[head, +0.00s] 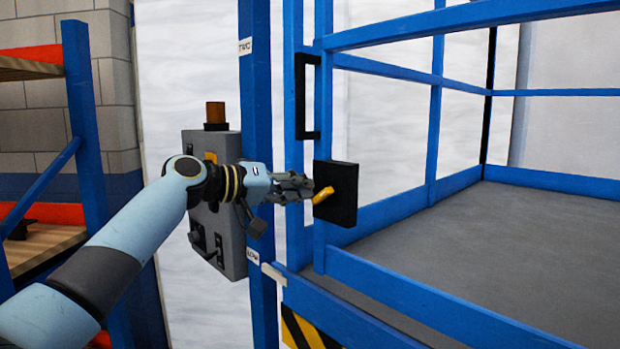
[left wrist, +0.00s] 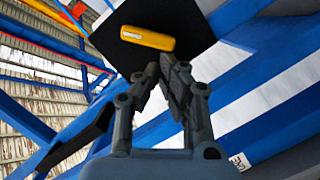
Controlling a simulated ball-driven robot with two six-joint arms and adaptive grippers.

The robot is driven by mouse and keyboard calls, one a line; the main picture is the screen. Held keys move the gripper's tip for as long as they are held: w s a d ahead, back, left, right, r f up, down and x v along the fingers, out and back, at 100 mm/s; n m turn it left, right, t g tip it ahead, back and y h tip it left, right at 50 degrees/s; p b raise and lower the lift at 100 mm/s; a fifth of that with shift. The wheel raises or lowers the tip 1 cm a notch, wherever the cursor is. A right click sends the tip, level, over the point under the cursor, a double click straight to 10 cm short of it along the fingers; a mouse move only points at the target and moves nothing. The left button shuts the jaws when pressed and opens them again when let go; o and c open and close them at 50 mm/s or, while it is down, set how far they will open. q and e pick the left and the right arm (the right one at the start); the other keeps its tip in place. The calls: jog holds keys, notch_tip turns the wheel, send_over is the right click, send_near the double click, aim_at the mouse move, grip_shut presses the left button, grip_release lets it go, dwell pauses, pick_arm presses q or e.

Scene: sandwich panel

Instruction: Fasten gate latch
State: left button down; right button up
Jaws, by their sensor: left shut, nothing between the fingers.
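The gate latch is a black square plate (head: 345,178) with a yellow handle (head: 323,195), mounted on the blue gate (head: 321,130). In the head view the handle slants, its left end lower. In the left wrist view the yellow handle (left wrist: 147,38) lies across the black plate (left wrist: 190,25), just past my fingertips. My left gripper (head: 305,187) is shut and empty at the left end of the handle; I cannot tell whether it touches it. It also shows in the left wrist view (left wrist: 163,72). My right gripper is not in view.
A black grab handle (head: 302,95) is on the gate above the latch. A grey control box (head: 228,240) with an amber lamp (head: 215,112) stands behind my left arm, beside a blue post (head: 256,130). Blue rails surround the grey platform floor (head: 500,250). Shelving (head: 40,240) stands at left.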

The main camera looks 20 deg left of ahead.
pick_arm(q)
jog(key=shift+w+a+f+n+h+b, duration=0.1)
jog(key=shift+f+n+h+b, duration=0.3)
jog(key=shift+n, duration=0.4)
jog(key=shift+a+f+n+h+b, duration=0.1)
jog(key=shift+f+n+b, duration=0.1)
jog(key=shift+n+b, duration=0.45)
dwell(1.7)
